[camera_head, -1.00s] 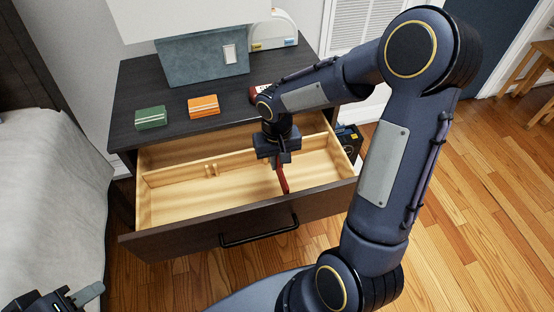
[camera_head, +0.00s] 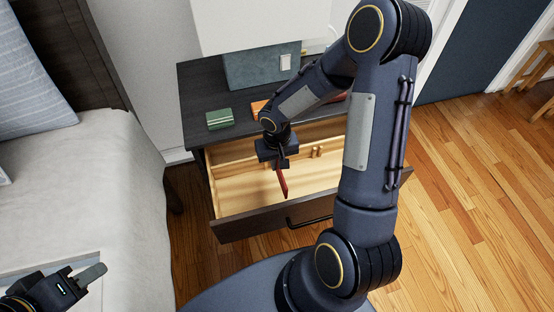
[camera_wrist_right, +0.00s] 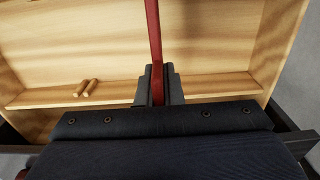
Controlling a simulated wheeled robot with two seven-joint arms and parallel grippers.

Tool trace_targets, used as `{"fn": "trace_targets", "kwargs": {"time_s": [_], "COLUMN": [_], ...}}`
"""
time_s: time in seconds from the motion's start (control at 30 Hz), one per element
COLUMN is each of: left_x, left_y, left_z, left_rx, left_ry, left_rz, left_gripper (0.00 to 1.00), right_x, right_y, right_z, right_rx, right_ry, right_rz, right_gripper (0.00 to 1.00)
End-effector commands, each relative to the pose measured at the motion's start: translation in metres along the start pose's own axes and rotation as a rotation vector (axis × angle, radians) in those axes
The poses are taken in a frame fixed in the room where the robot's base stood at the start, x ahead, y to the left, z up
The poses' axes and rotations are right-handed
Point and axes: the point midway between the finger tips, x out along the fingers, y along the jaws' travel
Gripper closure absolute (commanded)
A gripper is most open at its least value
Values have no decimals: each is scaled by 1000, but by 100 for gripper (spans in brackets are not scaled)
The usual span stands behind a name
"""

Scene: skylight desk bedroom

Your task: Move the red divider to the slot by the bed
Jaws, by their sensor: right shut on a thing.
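The red divider (camera_head: 282,185) is a thin panel, held upright over the open drawer (camera_head: 235,205) at its bed-side half. My right gripper (camera_head: 281,163) is shut on its top edge. In the right wrist view the divider (camera_wrist_right: 153,40) stands between the fingers (camera_wrist_right: 157,88). A pair of small wooden pegs (camera_head: 317,152) is on the drawer's back wall, right of the divider; they also show in the wrist view (camera_wrist_right: 85,88), left of it. I cannot tell whether the divider touches the drawer floor. No bed-side slot is clearly visible. My left gripper (camera_head: 84,279) is low at left, far from the drawer.
The bed (camera_head: 105,165) stands left of the dark nightstand (camera_head: 195,85). On its top are a green box (camera_head: 219,119), a partly hidden orange box (camera_head: 259,107) and a blue-grey lamp base (camera_head: 255,70). My right arm covers the drawer's right part.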

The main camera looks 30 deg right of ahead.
Motion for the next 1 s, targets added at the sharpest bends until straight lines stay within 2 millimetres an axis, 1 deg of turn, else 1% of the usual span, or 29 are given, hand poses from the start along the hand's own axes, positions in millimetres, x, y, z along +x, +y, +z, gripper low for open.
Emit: {"fn": "trace_targets", "kwargs": {"time_s": [0.17,0.33,0.47,0.8,1.0], "left_x": [1,6,14,41,50], "left_y": [0,-3,-7,-19,-23], "left_z": [0,3,7,21,25], "left_rx": [0,0,0,0,0], "left_ry": [0,0,1,1,1], "left_rz": [0,0,0,0,0], "left_gripper": [64,64,64,64,64], "right_x": [0,3,13,47,58], "right_y": [0,0,0,0,0], "right_z": [0,0,0,0,0], "right_rx": [0,-1,-1,0,0], "right_ry": [0,0,0,0,1], "right_rz": [0,1,0,0,0], "right_gripper": [100,100,100,100,100]}}
